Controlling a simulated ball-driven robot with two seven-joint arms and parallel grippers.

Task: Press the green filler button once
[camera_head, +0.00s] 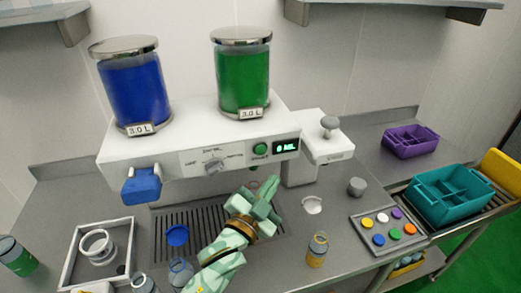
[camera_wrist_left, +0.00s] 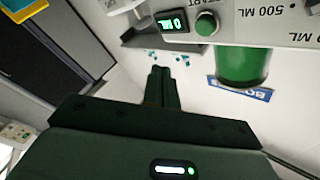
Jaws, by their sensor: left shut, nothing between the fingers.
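The green filler button (camera_head: 260,150) is a round button on the front of the white filler machine (camera_head: 205,137), just left of the lit display (camera_head: 287,146), which reads 0 ML. In the left wrist view the button (camera_wrist_left: 206,24) sits near the top, beside the display (camera_wrist_left: 172,22). My left gripper (camera_head: 270,184) is shut and empty. In the head view its fingertips show below the button. In the left wrist view my left gripper (camera_wrist_left: 161,72) has its fingertips lower than the button and slightly left of it, visibly apart from it. My right gripper is not in view.
Blue (camera_head: 137,90) and green (camera_head: 242,80) tanks stand on the machine. A blue nozzle (camera_head: 142,185) hangs at its left. A tray of coloured caps (camera_head: 357,232) and a teal crate (camera_head: 418,209) are at right.

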